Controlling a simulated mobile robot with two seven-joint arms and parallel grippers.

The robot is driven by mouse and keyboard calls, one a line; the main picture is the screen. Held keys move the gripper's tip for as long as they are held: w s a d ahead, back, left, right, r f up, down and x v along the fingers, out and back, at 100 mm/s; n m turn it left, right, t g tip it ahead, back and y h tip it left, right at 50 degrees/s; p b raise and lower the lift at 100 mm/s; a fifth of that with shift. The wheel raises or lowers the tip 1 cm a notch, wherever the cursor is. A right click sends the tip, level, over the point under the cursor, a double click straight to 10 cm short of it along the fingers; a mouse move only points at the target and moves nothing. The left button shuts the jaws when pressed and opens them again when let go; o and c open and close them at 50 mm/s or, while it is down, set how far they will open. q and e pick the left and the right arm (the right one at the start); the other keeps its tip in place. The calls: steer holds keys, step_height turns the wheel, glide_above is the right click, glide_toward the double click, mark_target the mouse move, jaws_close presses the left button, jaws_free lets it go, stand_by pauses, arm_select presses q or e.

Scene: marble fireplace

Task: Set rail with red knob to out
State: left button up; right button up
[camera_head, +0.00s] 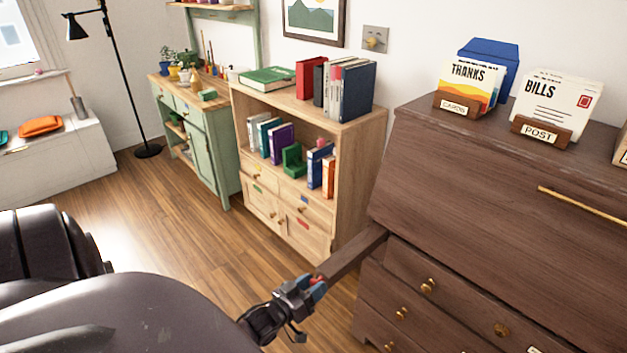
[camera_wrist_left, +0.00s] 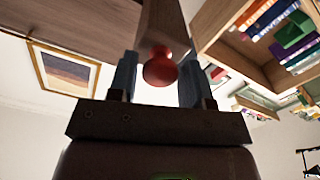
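The rail with the red knob (camera_head: 352,254) is a dark wooden bar. It sticks out from the left side of the front of the dark brown desk (camera_head: 450,165), below the closed slanted lid. The round red knob (camera_wrist_left: 158,69) is on the rail's end. My left gripper (camera_head: 316,284) is at that end. In the left wrist view its two blue-grey fingers (camera_wrist_left: 157,80) stand on either side of the knob, with a gap on both sides, so it is open around the knob. My right gripper is not in view.
Drawers with brass knobs (camera_head: 428,286) lie below the lid, which has a brass bar handle (camera_head: 583,205). A light wooden bookcase (camera_head: 347,170) stands close behind the rail. Card holders (camera_head: 456,104) sit on the desk top. Open wooden floor (camera_head: 190,240) lies to the left.

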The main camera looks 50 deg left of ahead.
arm_select(q)
steer(key=s, duration=1)
steer(key=shift+s, duration=0.35)
stand_by(0.4)
